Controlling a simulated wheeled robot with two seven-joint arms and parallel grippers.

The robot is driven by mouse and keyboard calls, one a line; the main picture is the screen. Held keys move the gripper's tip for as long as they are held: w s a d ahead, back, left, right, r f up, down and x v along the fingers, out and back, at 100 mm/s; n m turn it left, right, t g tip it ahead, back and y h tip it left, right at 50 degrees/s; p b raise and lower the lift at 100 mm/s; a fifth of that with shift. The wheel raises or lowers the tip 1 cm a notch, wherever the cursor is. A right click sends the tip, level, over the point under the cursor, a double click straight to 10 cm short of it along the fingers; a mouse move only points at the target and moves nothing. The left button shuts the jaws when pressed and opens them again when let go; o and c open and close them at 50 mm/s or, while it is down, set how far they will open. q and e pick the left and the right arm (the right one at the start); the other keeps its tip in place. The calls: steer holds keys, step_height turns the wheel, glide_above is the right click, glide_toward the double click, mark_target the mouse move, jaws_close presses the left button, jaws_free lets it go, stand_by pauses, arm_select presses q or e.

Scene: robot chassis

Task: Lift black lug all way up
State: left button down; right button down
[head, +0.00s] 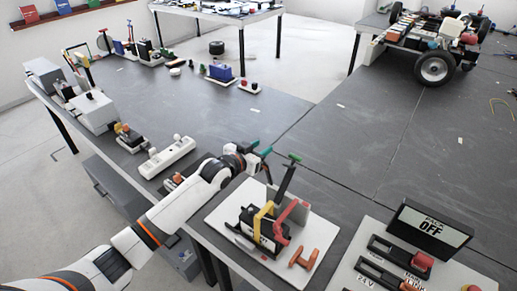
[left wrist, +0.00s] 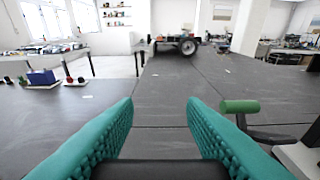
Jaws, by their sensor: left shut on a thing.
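My left gripper (head: 260,151) has teal fingers and stands above the back left of a white board (head: 222,218). In the left wrist view, a black round bar (left wrist: 160,170) fills the space between the two fingers; it looks like the black lug's grip. Its lower part is hidden. The board carries a black block with a yellow strap (head: 263,214) and a red lever (head: 288,214). A black lever with a green tip (head: 295,158) stands raised, just right of the gripper and apart from it; its green tip also shows in the left wrist view (left wrist: 240,106). My right gripper is out of view.
An orange-red part (head: 304,257) lies on the board's front. A white power strip (head: 168,156) lies left of my arm.

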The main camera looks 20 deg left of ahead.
arm_select(q)
steer(key=shift+s+d+f, duration=0.15)
steer(key=shift+f, duration=0.6)
steer(key=c, duration=1.3)
jaws_free()
steer(key=o, duration=0.3)
steer(key=shift+w+g, duration=0.2)
steer(key=shift+g, duration=0.1)
steer(key=shift+o, duration=0.6)
steer(key=shift+w+d, duration=0.1)
steer(key=shift+w, duration=0.25)
steer(key=b+v, duration=0.2)
steer(key=v, duration=1)
